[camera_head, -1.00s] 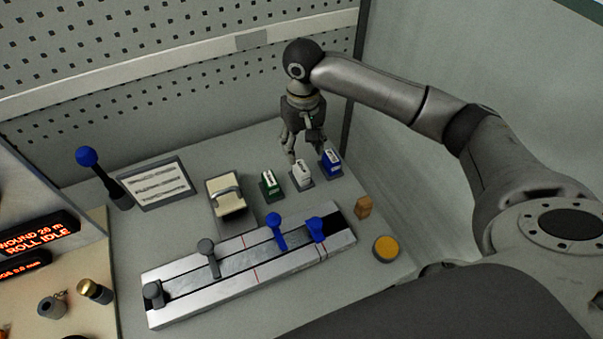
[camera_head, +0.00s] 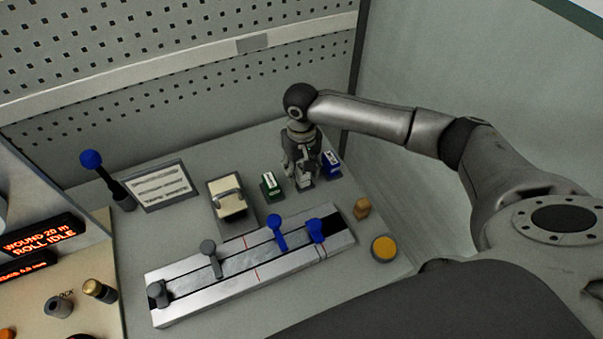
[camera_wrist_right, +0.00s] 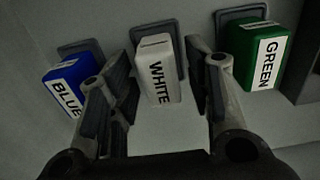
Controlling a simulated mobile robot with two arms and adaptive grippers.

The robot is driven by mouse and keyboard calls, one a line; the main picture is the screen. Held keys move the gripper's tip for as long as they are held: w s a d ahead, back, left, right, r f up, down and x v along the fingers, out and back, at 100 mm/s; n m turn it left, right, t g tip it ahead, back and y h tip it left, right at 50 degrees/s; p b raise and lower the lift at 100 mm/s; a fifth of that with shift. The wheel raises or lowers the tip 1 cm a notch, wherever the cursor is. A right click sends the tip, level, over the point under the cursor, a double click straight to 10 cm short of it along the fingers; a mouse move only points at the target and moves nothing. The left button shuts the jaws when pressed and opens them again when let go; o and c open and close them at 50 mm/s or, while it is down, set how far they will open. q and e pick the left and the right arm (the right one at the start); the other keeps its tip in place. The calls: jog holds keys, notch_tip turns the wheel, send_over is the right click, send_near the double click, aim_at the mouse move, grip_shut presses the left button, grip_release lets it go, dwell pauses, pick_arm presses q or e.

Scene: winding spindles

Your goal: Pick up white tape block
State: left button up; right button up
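The white tape block (camera_wrist_right: 158,72), lettered WHITE, stands on a small grey base between the two fingers of my right gripper (camera_wrist_right: 163,85) in the wrist view. The fingers are open, one on each side, with visible gaps to the block. In the head view the right gripper (camera_head: 302,172) is down over the white block (camera_head: 305,182), which is mostly hidden. The green block (camera_head: 269,184) and the blue block (camera_head: 331,163) stand on either side; they also show in the wrist view as green (camera_wrist_right: 258,58) and blue (camera_wrist_right: 68,88). My left gripper is not in view.
A metal rail (camera_head: 250,265) with blue and grey levers lies in front of the blocks. A cream box (camera_head: 229,199) with a handle, a label plate (camera_head: 158,186), a wooden piece (camera_head: 362,208) and a yellow button (camera_head: 384,248) are nearby. The perforated wall (camera_head: 200,75) stands behind.

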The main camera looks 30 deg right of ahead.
jog(key=c, duration=0.8)
jog(key=shift+r, duration=0.1)
jog(key=shift+c, duration=0.2)
